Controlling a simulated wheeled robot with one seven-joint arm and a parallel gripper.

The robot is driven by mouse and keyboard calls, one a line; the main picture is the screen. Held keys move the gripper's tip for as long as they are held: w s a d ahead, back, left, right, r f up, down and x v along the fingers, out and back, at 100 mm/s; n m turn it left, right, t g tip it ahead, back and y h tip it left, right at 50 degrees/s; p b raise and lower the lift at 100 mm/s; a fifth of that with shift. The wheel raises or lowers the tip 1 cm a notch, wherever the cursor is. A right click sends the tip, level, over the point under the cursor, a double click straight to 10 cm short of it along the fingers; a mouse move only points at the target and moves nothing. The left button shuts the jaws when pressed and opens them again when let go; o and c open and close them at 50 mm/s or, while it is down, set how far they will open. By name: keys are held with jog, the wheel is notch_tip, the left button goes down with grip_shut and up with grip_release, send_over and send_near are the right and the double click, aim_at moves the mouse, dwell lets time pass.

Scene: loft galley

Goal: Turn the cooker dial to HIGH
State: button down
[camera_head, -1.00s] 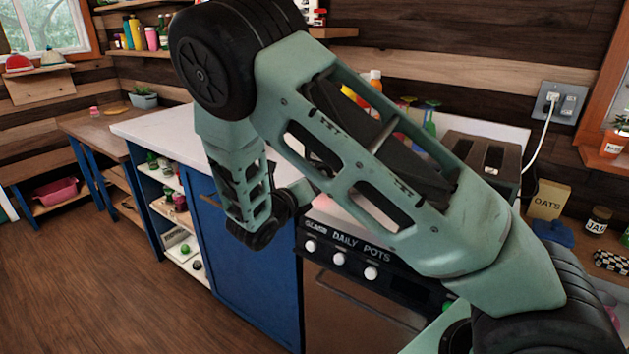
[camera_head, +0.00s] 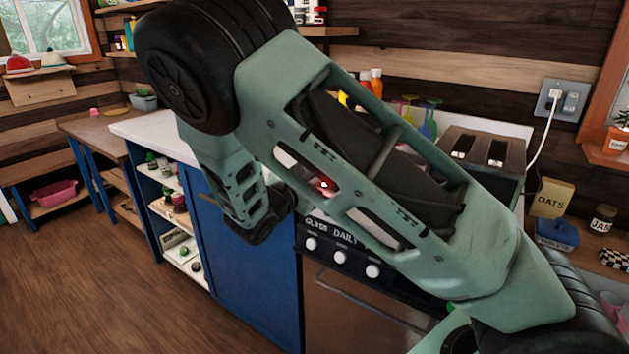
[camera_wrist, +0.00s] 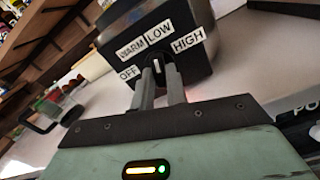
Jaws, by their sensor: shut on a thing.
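In the wrist view, the dark cooker (camera_wrist: 190,72) stands on a pale counter, with white labels OFF, WARM, LOW and HIGH (camera_wrist: 188,40) arced around its dial. The small dark dial (camera_wrist: 157,66) sits between the tips of my gripper (camera_wrist: 160,76), which is shut on it. A white mark on the dial stands nearly upright in the picture, roughly toward LOW; the fingers partly hide the dial. In the head view, my arm hides my gripper, the dial and most of the cooker.
A stove (camera_head: 350,300) with white knobs and a blue cabinet (camera_head: 245,265) stand below. A toaster (camera_head: 485,150), an oats box (camera_head: 552,198) and a jar (camera_head: 602,220) are to the right. Bottles (camera_head: 370,82) stand behind my arm. The wooden floor (camera_head: 110,290) at left is clear.

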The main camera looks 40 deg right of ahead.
jog(key=m+b, duration=0.1)
jog(key=m, duration=0.1)
jog(key=m+b, duration=0.1)
jog(key=m, duration=0.1)
jog(key=m+b, duration=0.1)
jog(key=m, duration=0.1)
jog(key=shift+a+f+b, duration=0.1)
jog(key=shift+f+b, duration=0.15)
jog(key=shift+b, duration=0.05)
jog(key=m+b, duration=0.3)
jog(key=m, duration=0.2)
jog(key=shift+r, duration=0.15)
jog(key=shift+m, duration=0.4)
jog(key=c, duration=1.4)
grip_release()
jog(key=shift+r, duration=0.1)
jog(key=v, duration=1.7)
jog(key=shift+a, duration=0.15)
